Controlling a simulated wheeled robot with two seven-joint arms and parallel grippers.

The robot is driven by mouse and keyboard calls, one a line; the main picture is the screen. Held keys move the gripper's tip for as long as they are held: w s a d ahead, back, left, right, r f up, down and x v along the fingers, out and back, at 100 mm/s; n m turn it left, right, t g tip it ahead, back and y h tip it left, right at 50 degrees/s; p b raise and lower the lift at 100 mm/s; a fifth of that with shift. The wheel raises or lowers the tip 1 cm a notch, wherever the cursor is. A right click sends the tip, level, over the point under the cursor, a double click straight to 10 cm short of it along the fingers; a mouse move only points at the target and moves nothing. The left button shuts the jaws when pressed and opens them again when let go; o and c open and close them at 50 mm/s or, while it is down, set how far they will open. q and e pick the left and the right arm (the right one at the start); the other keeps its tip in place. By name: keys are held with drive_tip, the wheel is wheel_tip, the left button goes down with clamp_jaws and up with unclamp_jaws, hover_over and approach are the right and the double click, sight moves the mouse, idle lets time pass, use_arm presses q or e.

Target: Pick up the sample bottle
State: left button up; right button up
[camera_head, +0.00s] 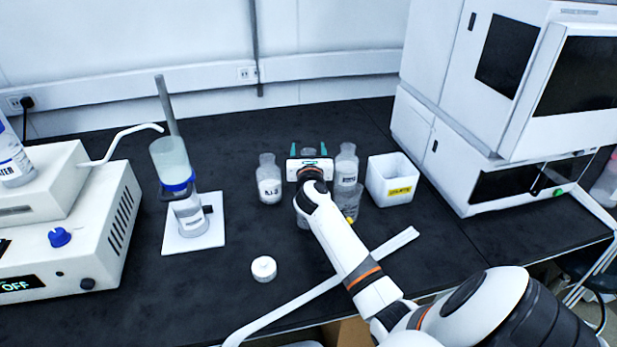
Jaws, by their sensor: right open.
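Clear labelled bottles stand upright in a group on the dark bench. One bottle (269,180) is left of my right gripper, and another bottle (346,166) is just right of it. A further bottle (309,153) shows only in part at the gripper, between or behind its teal fingers; the gripper body and arm hide the rest. The labels are too small to tell which is the sample bottle. My right gripper (309,149) is open, its fingers pointing away from me; I cannot tell whether they touch the bottle. My left gripper is not in view.
A white cap (264,268) lies in front. A stand with a vessel (194,242) and a control unit (70,235) are left. A large instrument (455,150) is right.

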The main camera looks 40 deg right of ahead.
drive_tip(key=shift+w+d, duration=0.15)
drive_tip(key=shift+r, duration=0.1)
clamp_jaws()
